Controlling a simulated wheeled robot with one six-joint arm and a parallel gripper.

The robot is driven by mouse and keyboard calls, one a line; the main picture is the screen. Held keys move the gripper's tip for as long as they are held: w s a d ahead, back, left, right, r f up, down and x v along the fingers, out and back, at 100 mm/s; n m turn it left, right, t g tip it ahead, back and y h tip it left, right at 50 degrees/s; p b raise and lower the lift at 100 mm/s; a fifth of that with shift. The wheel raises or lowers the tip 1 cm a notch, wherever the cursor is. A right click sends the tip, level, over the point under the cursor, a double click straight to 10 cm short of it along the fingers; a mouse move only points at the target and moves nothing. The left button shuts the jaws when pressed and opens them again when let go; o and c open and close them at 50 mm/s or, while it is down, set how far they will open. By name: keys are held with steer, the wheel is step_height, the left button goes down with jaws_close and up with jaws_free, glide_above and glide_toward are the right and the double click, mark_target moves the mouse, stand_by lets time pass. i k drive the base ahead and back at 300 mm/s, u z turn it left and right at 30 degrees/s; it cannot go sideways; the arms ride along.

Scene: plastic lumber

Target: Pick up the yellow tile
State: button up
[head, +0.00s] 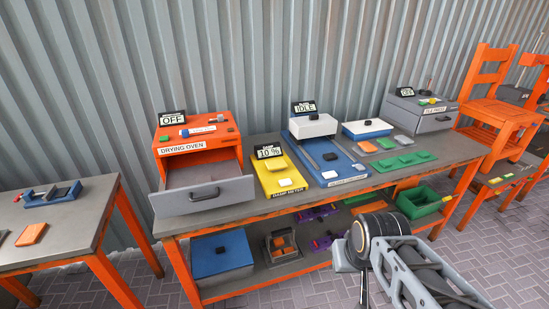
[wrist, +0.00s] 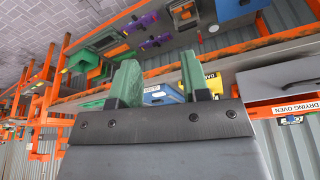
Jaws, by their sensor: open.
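Small yellowish pieces (head: 494,181) show in the head view on the low orange-framed surface at the far right, too small to identify. My gripper (wrist: 160,78) is open in the wrist view, with two green fingers apart and nothing seen between them. My arm (head: 385,240) reaches in front of the bench's right part in the head view; its fingertips are not clear there. The wrist view looks upside down toward the bench, and the gripper is away from any tile.
The long bench holds an orange drying oven (head: 205,131) with its drawer (head: 208,195) pulled out, a yellow damp meter (head: 268,186), a blue machine (head: 334,163), green tiles (head: 404,161) and a grey tile press (head: 426,117). A side table (head: 60,235) stands left. Paved floor is clear in front.

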mark_target(279, 164)
steer(key=u, duration=0.55)
steer(key=i, duration=0.7)
steer(key=u, duration=0.85)
steer(key=i, duration=0.5)
steer(key=z, duration=0.05)
